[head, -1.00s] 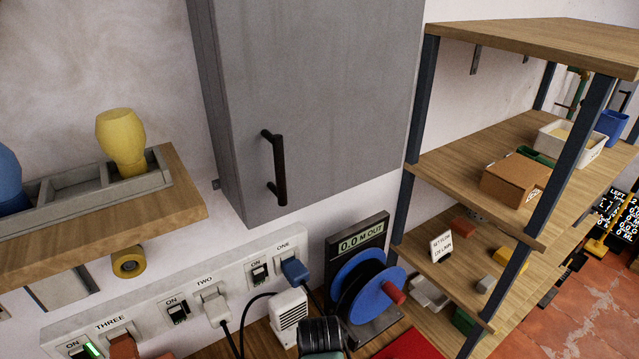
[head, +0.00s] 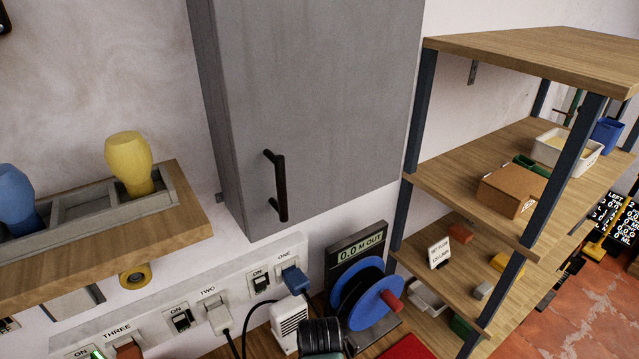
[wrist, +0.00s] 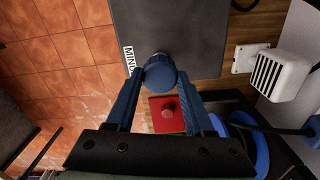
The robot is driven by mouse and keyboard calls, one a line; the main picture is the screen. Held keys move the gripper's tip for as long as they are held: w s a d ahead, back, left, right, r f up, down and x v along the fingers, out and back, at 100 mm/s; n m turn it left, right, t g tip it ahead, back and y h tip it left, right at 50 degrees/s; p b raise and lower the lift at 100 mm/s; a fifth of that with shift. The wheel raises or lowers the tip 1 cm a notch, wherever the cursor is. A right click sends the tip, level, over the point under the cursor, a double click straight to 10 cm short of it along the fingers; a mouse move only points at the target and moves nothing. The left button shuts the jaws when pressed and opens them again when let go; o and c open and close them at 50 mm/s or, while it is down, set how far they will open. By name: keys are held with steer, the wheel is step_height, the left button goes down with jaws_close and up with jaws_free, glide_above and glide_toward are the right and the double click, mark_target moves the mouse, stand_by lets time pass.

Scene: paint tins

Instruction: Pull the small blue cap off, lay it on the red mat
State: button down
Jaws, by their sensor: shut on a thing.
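In the wrist view, my gripper (wrist: 160,82) has its two blue fingers shut on the sides of a small round blue cap (wrist: 160,71). The cap shows against a dark grey surface. I cannot tell whether it is still seated on something below. The red mat (wrist: 156,126) lies on the wooden top, lower in the wrist view and between the fingers, with a round red knob-like thing (wrist: 168,108) in front of or on it. A corner of the red mat shows at the bottom of the head view (head: 408,348). My gripper cannot be made out in the head view.
A reel with blue discs (head: 378,290) stands beside the mat. A white vented box (wrist: 280,73) is on the right in the wrist view. A socket strip (head: 215,296), grey cupboard (head: 320,110) and wooden shelves (head: 470,190) surround the place.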

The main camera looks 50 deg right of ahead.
steer(key=shift+r, duration=0.2)
step_height(320, 180, up, 4)
steer(key=p, duration=0.4)
stand_by(0.4)
steer(key=shift+s, duration=0.1)
stand_by(0.4)
